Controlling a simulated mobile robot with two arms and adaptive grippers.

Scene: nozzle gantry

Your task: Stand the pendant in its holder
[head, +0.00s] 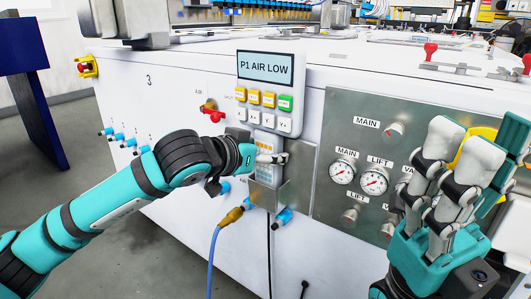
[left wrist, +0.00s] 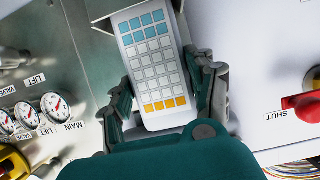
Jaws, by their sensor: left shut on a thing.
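The pendant is a white slab with rows of small keys. In the left wrist view the pendant (left wrist: 155,65) lies between the two fingers of my left gripper (left wrist: 165,95), with orange keys near the palm and blue keys at the far end. In the head view my left gripper (head: 262,159) is shut on the pendant (head: 264,172), mostly upright beneath the display. The metal holder (head: 296,175) is a bent bracket on the cabinet front, around the pendant's lower part. I cannot tell how deep the pendant sits. My right gripper (head: 462,165) is open and empty, fingers up.
A display reading P1 AIR LOW (head: 266,67) with coloured buttons is just above. A gauge panel (head: 345,110) is to the right, partly behind my right gripper. A red valve handle (head: 212,110) is to the left. Blue-tipped fittings and a hose (head: 213,255) are below.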

